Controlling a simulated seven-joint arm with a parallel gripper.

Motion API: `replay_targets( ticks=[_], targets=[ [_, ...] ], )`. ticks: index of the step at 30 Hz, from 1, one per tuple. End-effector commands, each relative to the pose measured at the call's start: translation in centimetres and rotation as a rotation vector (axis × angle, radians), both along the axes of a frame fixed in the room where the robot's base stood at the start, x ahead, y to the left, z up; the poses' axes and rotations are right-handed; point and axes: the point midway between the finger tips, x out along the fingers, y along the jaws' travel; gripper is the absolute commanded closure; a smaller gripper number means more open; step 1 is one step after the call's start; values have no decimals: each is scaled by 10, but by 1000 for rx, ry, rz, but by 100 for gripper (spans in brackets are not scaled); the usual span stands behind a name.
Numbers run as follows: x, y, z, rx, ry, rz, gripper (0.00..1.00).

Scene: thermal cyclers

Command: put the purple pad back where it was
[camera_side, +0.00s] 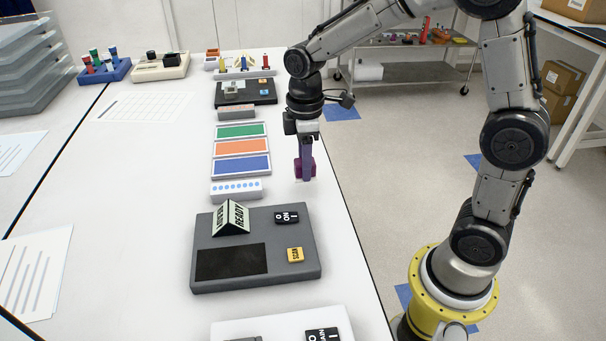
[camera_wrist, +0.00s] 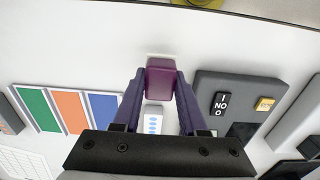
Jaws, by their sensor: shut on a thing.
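The purple pad (camera_wrist: 160,80) is a small block between the two fingers of my gripper (camera_wrist: 160,85) in the wrist view. In the side view the pad (camera_side: 298,168) shows beside the fingers of my gripper (camera_side: 306,172), near the right edge of the white bench. My gripper is shut on it. The pad appears raised above the bench, but the exact gap is hard to tell. The fingers hide part of it in the side view.
A tray (camera_side: 214,162) has green, orange and blue panels left of my gripper. A white strip with blue dots (camera_side: 236,190) lies below it. A grey device (camera_side: 205,280) with a READY sign stands nearer the camera. Bare bench lies left of the tray.

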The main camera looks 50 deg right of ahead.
Motion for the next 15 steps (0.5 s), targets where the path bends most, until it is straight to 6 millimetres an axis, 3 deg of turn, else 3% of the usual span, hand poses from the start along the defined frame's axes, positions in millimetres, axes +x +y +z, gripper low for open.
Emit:
replay_targets(
  ticks=[7,15],
  targets=[
    [4,0,-33,0,6,0,100],
    [5,0,-36,0,0,0,100]
  ],
)
